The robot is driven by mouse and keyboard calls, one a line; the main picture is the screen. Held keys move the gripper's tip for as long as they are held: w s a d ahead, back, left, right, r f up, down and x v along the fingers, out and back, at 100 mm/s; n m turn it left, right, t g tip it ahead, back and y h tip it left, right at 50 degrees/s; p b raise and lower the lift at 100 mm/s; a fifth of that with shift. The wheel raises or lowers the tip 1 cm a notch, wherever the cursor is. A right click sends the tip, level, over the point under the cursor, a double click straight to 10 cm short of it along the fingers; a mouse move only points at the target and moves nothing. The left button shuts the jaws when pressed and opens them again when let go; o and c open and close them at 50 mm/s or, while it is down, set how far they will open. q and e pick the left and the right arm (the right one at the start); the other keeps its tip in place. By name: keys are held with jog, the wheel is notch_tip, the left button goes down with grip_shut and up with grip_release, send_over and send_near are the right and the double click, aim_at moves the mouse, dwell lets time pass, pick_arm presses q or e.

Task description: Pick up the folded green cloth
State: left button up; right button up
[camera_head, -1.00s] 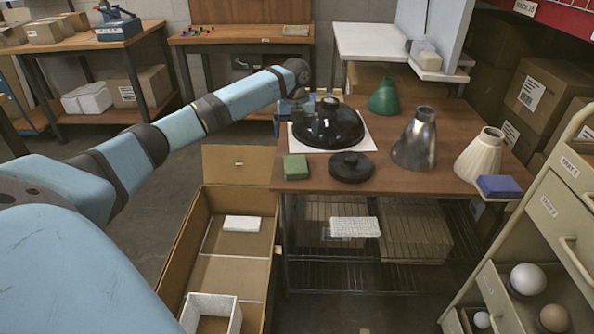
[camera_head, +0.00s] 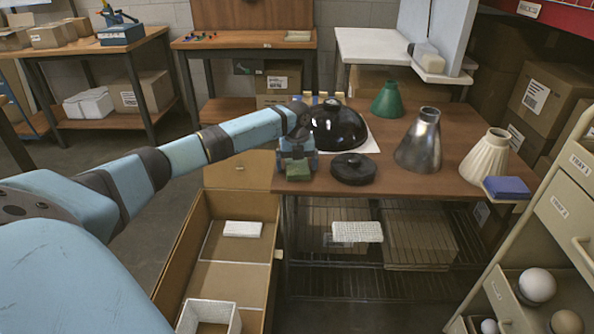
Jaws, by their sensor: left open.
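The folded green cloth (camera_head: 299,175) lies near the front left corner of the brown table (camera_head: 403,184). It is a small green block, partly covered from above by my gripper. My left gripper (camera_head: 297,168) points down right over the cloth, and its fingers seem to be at or beside the cloth's sides. It is open. Whether the fingers touch the cloth cannot be told. My right gripper does not show.
A black dome shade (camera_head: 337,126) stands close behind the gripper, and a black round base (camera_head: 353,168) to its right. A green shade (camera_head: 387,99), metal shade (camera_head: 419,142), cream shade (camera_head: 486,157) and blue folded cloth (camera_head: 507,187) stand farther right. An open cardboard box (camera_head: 190,233) is below left.

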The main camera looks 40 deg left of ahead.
pick_arm(q)
jog(key=c, duration=0.9)
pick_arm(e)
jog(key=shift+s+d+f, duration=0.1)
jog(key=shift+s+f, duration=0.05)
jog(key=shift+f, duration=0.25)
pick_arm(q)
jog(key=shift+r, duration=0.15)
jog(key=shift+r, duration=0.25)
notch_tip(320, 180, up, 8)
jog(key=shift+f+p, duration=0.1)
jog(key=shift+p, duration=1.15)
notch_tip(320, 180, up, 11)
jog(key=p, duration=0.2)
send_over(297, 165)
jog(key=shift+r, duration=0.3)
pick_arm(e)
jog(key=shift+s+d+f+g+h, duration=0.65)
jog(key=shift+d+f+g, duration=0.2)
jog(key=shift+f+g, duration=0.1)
pick_arm(q)
jog(key=shift+o, duration=0.3)
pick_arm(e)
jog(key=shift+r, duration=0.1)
